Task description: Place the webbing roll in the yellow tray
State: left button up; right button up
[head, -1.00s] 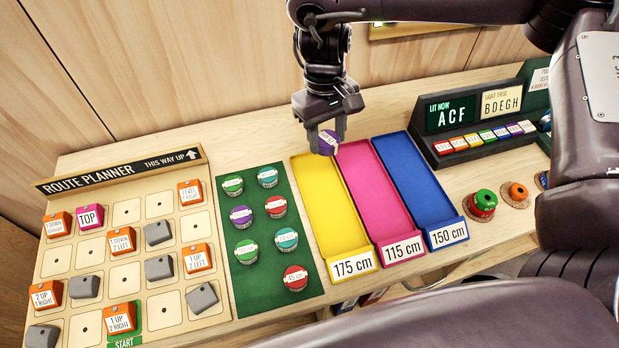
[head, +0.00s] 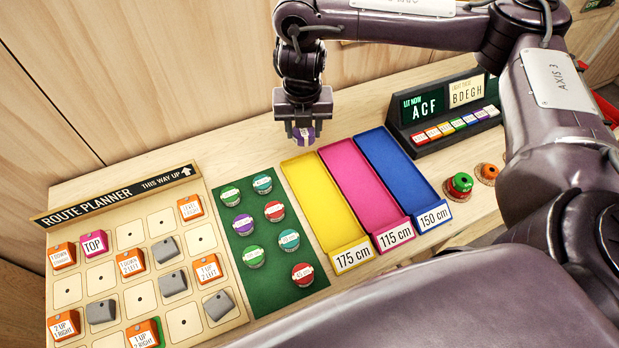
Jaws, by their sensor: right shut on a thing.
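My right gripper (head: 303,128) is shut on a purple webbing roll (head: 303,137) with a pale label. It holds the roll just above or behind the far end of the yellow tray (head: 318,203); the exact height is hard to tell. The yellow tray is labelled 175 cm and looks empty. Several more webbing rolls in green, teal, red and purple sit on the green mat (head: 262,290) left of the tray, among them a purple roll (head: 243,225). My left gripper is not in view.
The empty pink tray (head: 362,192) and blue tray (head: 398,178) stand right of the yellow one. A route planner board (head: 150,297) with blocks lies at left. A dark sign stand (head: 420,143) is at back right, with round spools (head: 459,186) in front.

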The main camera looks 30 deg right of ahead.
jog(key=n, duration=0.1)
jog(key=d+n, duration=0.1)
jog(key=n, duration=0.1)
jog(key=shift+w+d+r+n, duration=0.1)
jog(key=shift+w+d+n, duration=0.1)
jog(key=shift+n, duration=0.1)
jog(key=shift+d+n+y+p, duration=0.3)
jog(key=shift+n+p, duration=0.1)
jog(key=shift+n, duration=0.7)
jog(key=shift+w, duration=0.1)
jog(key=b, duration=0.6)
send_over(310, 181)
jog(key=shift+n, duration=0.4)
jog(key=f, duration=1.5)
jog(key=shift+s+a+f, duration=0.1)
jog(key=shift+s+f, duration=0.2)
jog(key=shift+f, duration=0.5)
jog(key=shift+w+f, duration=0.1)
jog(key=shift+f, duration=1.6)
jog(key=shift+f, duration=0.1)
